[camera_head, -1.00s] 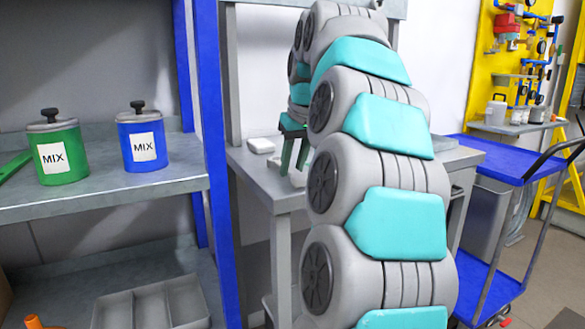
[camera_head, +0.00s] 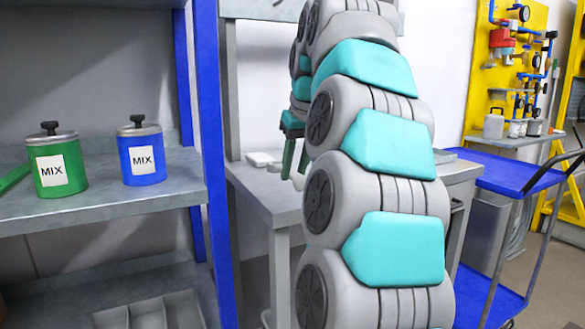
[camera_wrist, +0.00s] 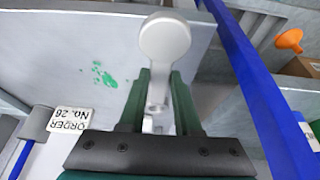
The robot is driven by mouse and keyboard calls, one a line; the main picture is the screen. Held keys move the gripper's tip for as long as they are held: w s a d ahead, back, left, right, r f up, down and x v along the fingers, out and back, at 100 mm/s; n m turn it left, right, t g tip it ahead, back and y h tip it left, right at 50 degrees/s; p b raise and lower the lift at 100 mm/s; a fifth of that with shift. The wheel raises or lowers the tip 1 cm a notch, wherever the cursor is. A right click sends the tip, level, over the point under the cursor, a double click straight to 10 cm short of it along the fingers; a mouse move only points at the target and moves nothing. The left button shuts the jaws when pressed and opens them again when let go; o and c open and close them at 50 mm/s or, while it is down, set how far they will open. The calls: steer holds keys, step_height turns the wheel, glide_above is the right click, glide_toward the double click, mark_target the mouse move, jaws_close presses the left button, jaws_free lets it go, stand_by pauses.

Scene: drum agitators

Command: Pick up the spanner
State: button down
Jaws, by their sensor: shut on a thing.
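The spanner (camera_wrist: 165,42) is a pale grey tool with a rounded head, seen in the wrist view. My gripper (camera_wrist: 160,85) is shut on it, with its shaft between the two dark green fingers and its head past the fingertips. In the head view my gripper (camera_head: 294,158) is over the left part of the grey workbench (camera_head: 262,196), partly hidden behind my arm. I cannot make out the spanner clearly there.
A white block (camera_head: 262,159) lies on the bench behind my gripper. A blue post (camera_head: 212,165) stands to the left, beside shelves with a green MIX pot (camera_head: 57,165) and a blue MIX pot (camera_head: 141,155). A blue trolley (camera_head: 505,172) stands to the right.

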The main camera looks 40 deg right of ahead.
steer(key=s+a+r+b, duration=0.1)
steer(key=s+a, duration=0.5)
steer(key=s, duration=0.5)
steer(key=shift+s, duration=0.35)
steer(key=shift+r, duration=0.1)
